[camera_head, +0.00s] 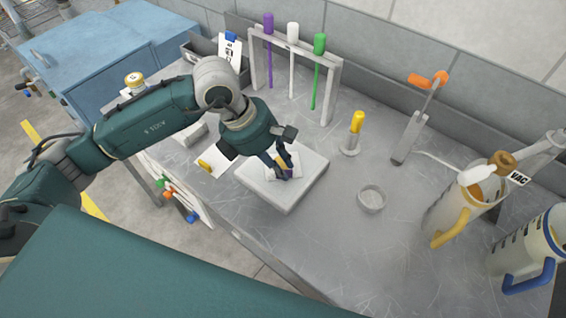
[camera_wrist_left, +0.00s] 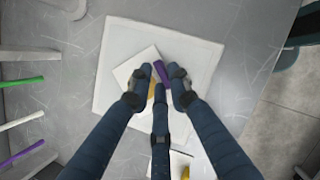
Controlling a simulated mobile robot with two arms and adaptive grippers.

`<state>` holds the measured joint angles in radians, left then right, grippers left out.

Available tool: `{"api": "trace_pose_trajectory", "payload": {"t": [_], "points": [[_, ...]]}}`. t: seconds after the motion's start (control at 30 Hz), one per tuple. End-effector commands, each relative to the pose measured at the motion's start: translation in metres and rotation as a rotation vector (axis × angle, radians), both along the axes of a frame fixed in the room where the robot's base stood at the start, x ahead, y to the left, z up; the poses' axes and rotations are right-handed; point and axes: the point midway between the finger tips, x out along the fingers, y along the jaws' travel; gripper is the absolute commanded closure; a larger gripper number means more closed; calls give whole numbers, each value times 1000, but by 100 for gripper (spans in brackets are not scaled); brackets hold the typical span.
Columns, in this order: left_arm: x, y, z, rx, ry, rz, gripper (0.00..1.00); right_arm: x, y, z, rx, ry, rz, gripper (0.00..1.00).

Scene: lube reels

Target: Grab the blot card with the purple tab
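The blot card (camera_head: 296,163) with the purple tab lies on a flat white pad (camera_head: 290,197) on the grey bench. In the left wrist view the card (camera_wrist_left: 127,70) is partly covered by my fingers, and its purple tab (camera_wrist_left: 165,68) shows between the fingertips, with a yellowish patch beside it. My left gripper (camera_head: 283,172) points down at the card. It also shows in the left wrist view (camera_wrist_left: 160,80), its fingers drawn close around the tab. Whether they press on it I cannot tell. My right gripper is not in view.
A yellow-tabbed card (camera_head: 210,163) lies left of the pad. Behind stands a rack (camera_head: 337,75) with purple, white and green rods. A small dish (camera_head: 372,198), a yellow-topped holder (camera_head: 351,143) and jugs (camera_head: 465,205) stand to the right. The front bench is mostly clear.

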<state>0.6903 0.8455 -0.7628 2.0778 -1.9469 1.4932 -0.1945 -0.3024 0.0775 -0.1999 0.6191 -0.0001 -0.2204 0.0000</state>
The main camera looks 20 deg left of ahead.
Motion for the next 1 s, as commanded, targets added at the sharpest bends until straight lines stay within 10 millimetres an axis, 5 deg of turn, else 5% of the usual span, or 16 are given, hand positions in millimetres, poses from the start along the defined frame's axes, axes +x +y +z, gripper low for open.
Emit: {"api": "trace_pose_trajectory", "payload": {"t": [0.27, 0.4, 1.0], "points": [[0, -3, -6, -1, 0, -1, 82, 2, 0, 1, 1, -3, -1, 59], [0, -2, -6, -1, 0, -1, 99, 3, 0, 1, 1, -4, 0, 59], [2, -2, 11, -2, -5, 0, 100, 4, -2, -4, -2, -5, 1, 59]]}}
